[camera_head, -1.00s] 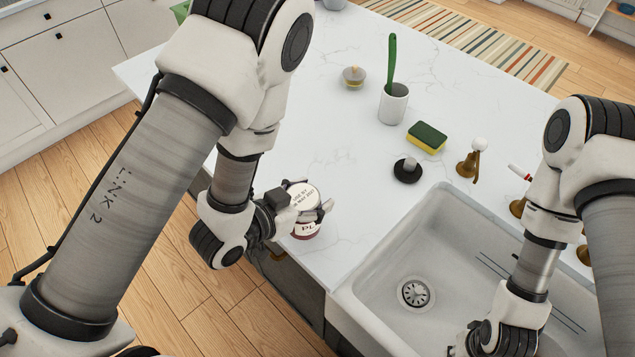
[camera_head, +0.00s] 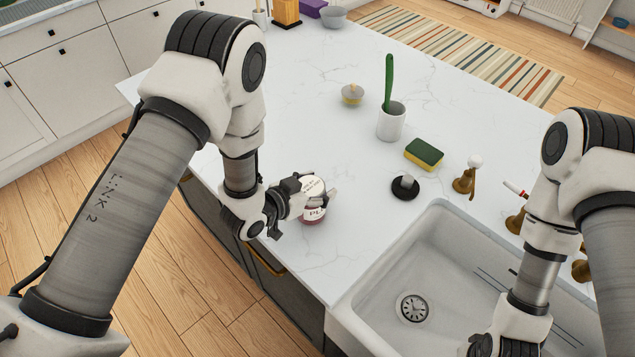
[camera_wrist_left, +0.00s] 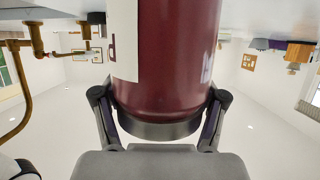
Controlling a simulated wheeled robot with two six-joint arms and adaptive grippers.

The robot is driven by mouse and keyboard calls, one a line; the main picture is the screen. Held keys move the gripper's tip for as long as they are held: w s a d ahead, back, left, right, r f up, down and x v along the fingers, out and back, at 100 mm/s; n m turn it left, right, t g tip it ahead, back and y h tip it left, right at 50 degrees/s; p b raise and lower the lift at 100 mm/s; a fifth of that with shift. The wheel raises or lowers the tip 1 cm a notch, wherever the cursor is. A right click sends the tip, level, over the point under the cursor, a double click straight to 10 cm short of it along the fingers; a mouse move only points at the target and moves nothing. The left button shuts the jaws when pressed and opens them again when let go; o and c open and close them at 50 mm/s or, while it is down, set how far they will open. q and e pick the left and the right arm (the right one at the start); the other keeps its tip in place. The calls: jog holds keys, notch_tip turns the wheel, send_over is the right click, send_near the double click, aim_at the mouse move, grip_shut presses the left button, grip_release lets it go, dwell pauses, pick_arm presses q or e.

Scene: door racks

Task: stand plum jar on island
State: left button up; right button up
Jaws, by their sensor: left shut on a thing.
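In the left wrist view the plum jar (camera_wrist_left: 168,60) fills the middle, between the two fingers. I cannot tell whether its base touches the top. My right arm is over the sink, and its gripper is cut off by the lower edge.
A white sink (camera_head: 385,285) lies to the right of the jar. A black stopper (camera_head: 404,187), a sponge (camera_head: 424,154), a cup with a green brush (camera_head: 391,122) and a small yellowish dish (camera_head: 352,95) stand farther back. The marble around the jar is clear.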

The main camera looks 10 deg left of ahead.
pick_arm(q)
jog(key=o, duration=1.6)
jog(key=shift+s+a, duration=0.15)
notch_tip(320, 180, up, 4)
jog(key=b, duration=0.4)
send_over(272, 247)
jog(key=w+d, duration=0.2)
jog(key=w, duration=0.2)
jog(key=s+a+f+n+g+y, duration=0.1)
jog(key=s+f, duration=0.1)
jog(key=f, duration=0.1)
jog(key=s+a+f+g+y, duration=0.1)
jog(key=s+f, duration=0.1)
jog(key=f, duration=0.2)
jog(key=s+a+f+n+g+y, duration=0.1)
jog(key=s+f, duration=0.1)
jog(key=f, duration=0.1)
jog(key=shift+f+n+g, duration=0.15)
jog(key=shift+n+g, duration=0.15)
jog(key=s+a+f+n+g+y, duration=0.2)
jog(key=s+f, duration=0.3)
jog(key=s, duration=0.3)
jog(key=s+a+f+n+g+y, duration=0.2)
jog(key=s+f+g, duration=0.3)
jog(key=s, duration=0.3)
jog(key=shift+a+f+n+g, duration=0.3)
jog(key=shift+a+f, duration=0.45)
jog(key=shift+a, duration=0.1)
